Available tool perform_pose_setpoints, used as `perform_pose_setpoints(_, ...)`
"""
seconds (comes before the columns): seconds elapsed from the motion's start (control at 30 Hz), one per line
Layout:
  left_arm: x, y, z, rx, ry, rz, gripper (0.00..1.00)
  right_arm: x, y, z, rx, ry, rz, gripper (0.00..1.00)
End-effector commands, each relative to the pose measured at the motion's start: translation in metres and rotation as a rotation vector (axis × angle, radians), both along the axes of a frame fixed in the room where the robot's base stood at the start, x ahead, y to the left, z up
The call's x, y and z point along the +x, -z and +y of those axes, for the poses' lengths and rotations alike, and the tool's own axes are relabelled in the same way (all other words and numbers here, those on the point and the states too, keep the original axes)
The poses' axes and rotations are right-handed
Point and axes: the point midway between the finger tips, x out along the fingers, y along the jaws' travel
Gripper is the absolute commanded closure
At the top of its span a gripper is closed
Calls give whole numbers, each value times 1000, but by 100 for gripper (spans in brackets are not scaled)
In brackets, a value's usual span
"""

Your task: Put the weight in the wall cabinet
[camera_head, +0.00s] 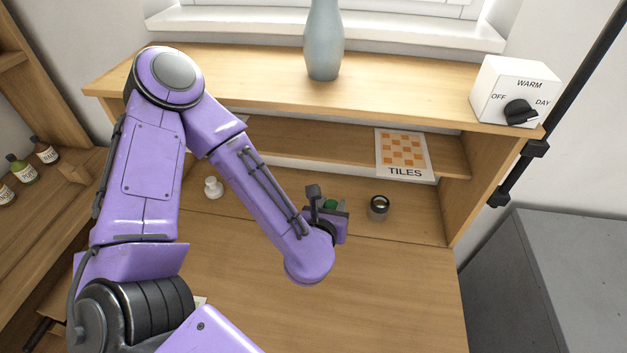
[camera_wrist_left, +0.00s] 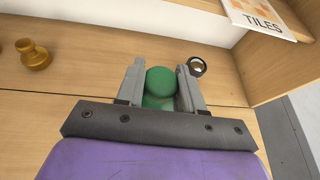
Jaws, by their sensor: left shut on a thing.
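My left gripper (camera_head: 328,212) is shut on a green, round-topped object (camera_head: 331,204), low over the back of the desk. In the left wrist view the green object (camera_wrist_left: 161,82) sits between the two grey fingers (camera_wrist_left: 160,85); its lower part is hidden by the gripper. I cannot tell for sure whether this green object is the weight. A small knob-shaped piece (camera_head: 213,187) stands on the desk to the left; a brass-coloured knob-shaped piece (camera_wrist_left: 34,54) shows at the left of the wrist view. No wall cabinet can be made out. My right gripper is not in view.
A dark ring-like cylinder (camera_head: 379,207) stands just right of the gripper. A TILES card (camera_head: 403,155) leans at the desk's shelf. Above are a vase (camera_head: 324,40) and a white dial box (camera_head: 513,92). Bottles (camera_head: 45,151) stand on left shelving. The desk front (camera_head: 390,300) is clear.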

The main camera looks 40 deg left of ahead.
Motion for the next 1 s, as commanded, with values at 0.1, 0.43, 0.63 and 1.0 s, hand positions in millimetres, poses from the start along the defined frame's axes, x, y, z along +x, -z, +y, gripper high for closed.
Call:
perform_pose_setpoints(0.1,21,22,8,-3,-15,-10,100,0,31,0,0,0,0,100)
perform_pose_setpoints(0.43,38,29,12,3,-18,-8,100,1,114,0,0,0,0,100)
perform_pose_setpoints(0.63,50,23,15,0,-6,-4,100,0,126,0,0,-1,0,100)
perform_pose_setpoints(1.0,115,79,33,2,-4,0,100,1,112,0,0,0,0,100)
